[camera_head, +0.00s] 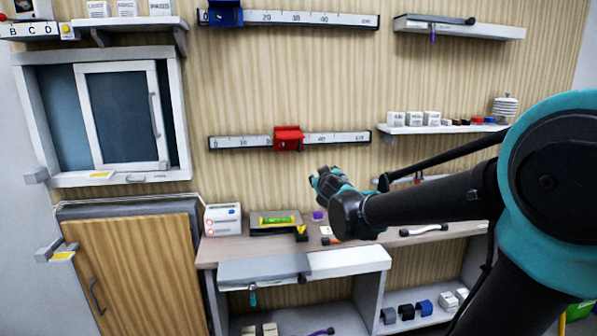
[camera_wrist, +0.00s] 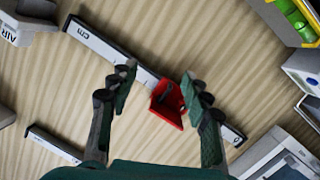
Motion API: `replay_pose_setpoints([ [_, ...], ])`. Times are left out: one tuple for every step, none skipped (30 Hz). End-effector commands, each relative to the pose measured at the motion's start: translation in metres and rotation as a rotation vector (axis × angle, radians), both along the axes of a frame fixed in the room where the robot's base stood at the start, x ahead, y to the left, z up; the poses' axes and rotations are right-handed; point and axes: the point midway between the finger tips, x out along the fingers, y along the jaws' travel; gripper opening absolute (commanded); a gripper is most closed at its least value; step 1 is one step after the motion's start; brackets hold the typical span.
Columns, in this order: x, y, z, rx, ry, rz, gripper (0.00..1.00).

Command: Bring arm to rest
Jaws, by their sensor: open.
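My gripper (camera_head: 325,183) is at the end of my black and teal arm, which reaches in from the right in the head view. It hangs in the air in front of the wall, above the workbench and a little right of and below the red slider on the lower ruler rail. In the wrist view my gripper (camera_wrist: 160,88) has its two fingers spread wide with nothing held between them. The red slider (camera_wrist: 168,103) shows beyond the fingers, apart from them, on its rail.
The lower ruler rail (camera_head: 345,138) carries the red slider (camera_head: 288,138); an upper rail (camera_head: 310,19) carries a blue one. A workbench (camera_head: 215,252) holds a white box (camera_head: 222,219) and small items. A shelf (camera_head: 440,129) with labelled blocks is above my arm. A cabinet with a sliding door (camera_head: 122,115) is left.

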Motion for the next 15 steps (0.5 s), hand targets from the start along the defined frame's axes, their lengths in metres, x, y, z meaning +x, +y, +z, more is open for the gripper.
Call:
replay_pose_setpoints([
  [-0.012,-0.029,-0.022,0.016,0.053,-0.069,0.48],
  [-0.02,-0.043,-0.035,0.027,0.088,-0.106,0.48],
  [-0.032,-0.061,-0.053,0.039,0.138,-0.153,0.48],
  [-0.041,-0.074,-0.067,0.049,0.176,-0.186,0.48],
  [-0.051,-0.085,-0.081,0.059,0.217,-0.214,0.48],
  [-0.066,-0.099,-0.1,0.073,0.273,-0.252,0.48],
  [-0.078,-0.108,-0.115,0.085,0.316,-0.277,0.48],
  [-0.091,-0.116,-0.129,0.096,0.361,-0.299,0.48],
  [-0.108,-0.126,-0.149,0.113,0.422,-0.325,0.48],
  [-0.122,-0.131,-0.163,0.126,0.469,-0.341,0.48],
  [-0.137,-0.136,-0.178,0.141,0.517,-0.354,0.48],
  [-0.157,-0.14,-0.197,0.161,0.582,-0.367,0.48],
  [-0.171,-0.142,-0.21,0.175,0.63,-0.374,0.48],
  [-0.186,-0.142,-0.222,0.191,0.677,-0.376,0.48],
  [-0.206,-0.142,-0.238,0.211,0.738,-0.377,0.48],
])
